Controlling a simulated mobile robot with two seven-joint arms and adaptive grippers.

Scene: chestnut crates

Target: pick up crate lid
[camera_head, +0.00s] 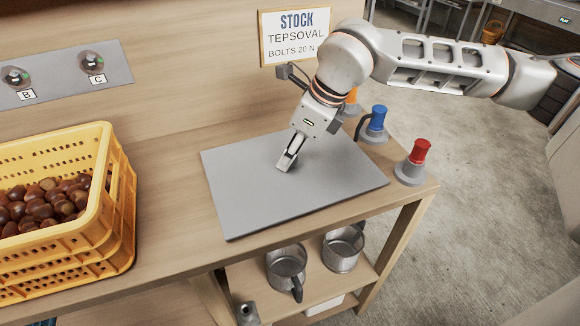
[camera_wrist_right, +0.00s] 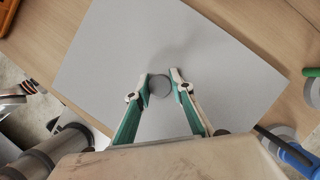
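The crate lid (camera_head: 245,190) is a flat grey panel lying on the wooden bench, right of the yellow crate. In the right wrist view the lid (camera_wrist_right: 110,45) fills the middle, with a small round grey knob (camera_wrist_right: 160,87) at its centre. My right gripper (camera_head: 286,163) points down at the lid's middle. In the wrist view its two fingers (camera_wrist_right: 161,82) stand on either side of the knob, close against it, and look shut on it. In the head view the gripper hides the knob. The lid looks flat on the bench. My left gripper is out of view.
A yellow crate (camera_head: 122,205) of chestnuts stands at left. Blue (camera_head: 376,122), red (camera_head: 415,160) and orange-topped (camera_head: 352,102) objects stand beyond the lid's right edge. Metal mugs (camera_head: 286,265) sit on the shelf below. A stock sign (camera_head: 295,37) and a grey knob panel (camera_head: 60,75) are at the back.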

